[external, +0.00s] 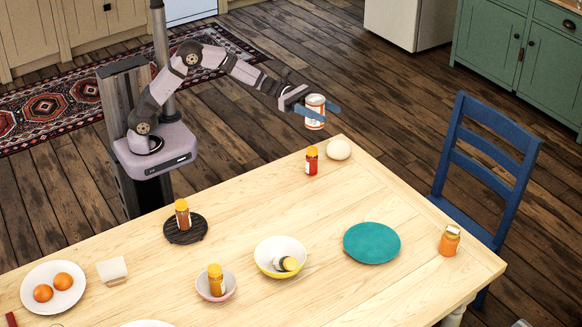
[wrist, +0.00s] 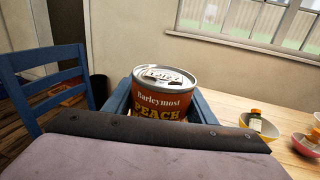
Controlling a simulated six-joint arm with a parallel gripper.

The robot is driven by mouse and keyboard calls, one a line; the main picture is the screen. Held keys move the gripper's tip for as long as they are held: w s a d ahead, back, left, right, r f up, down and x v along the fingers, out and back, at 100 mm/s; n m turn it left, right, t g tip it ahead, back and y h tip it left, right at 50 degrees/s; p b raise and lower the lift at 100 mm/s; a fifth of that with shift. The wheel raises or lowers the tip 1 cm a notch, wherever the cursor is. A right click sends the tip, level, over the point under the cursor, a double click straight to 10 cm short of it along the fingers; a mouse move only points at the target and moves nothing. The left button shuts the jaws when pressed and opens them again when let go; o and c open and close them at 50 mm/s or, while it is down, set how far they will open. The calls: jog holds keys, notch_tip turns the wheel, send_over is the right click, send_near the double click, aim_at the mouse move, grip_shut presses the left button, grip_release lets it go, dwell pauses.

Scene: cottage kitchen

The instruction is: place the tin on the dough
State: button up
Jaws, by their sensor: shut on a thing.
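The tin (external: 315,113) is held upright between the blue fingers of my gripper (external: 317,108), in the air past the table's far edge. In the wrist view the tin (wrist: 163,95) shows a silver lid and an orange-red label reading "Barleymost PEACH". The blue fingers of my gripper (wrist: 162,100) are on both sides of it, and its lower part is hidden by my wrist. The dough (external: 338,150), a pale round lump, sits on the table's far corner area, just below and right of the tin in the external view. The tin and dough are apart.
A teal plate (external: 371,243), a yellow-rimmed bowl (external: 262,259) holding a tipped jar, and an orange jar (external: 449,241) are nearer. A blue chair (external: 482,170) stands right of the table (external: 340,285).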

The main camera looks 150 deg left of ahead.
jog(key=s+a+r+n+g+y+b, duration=0.2)
jog(key=a+n+y+b, duration=0.25)
jog(key=a, duration=0.95)
notch_tip(320, 180, down, 11)
jog(key=m, duration=0.1)
jog(key=shift+y+p, duration=0.35)
jog(key=shift+p, duration=0.1)
jog(key=shift+d+f, duration=0.1)
jog(key=shift+f, duration=0.1)
jog(key=shift+f, duration=1.75)
jog(key=shift+f, duration=0.15)
jog(key=o, duration=1.3)
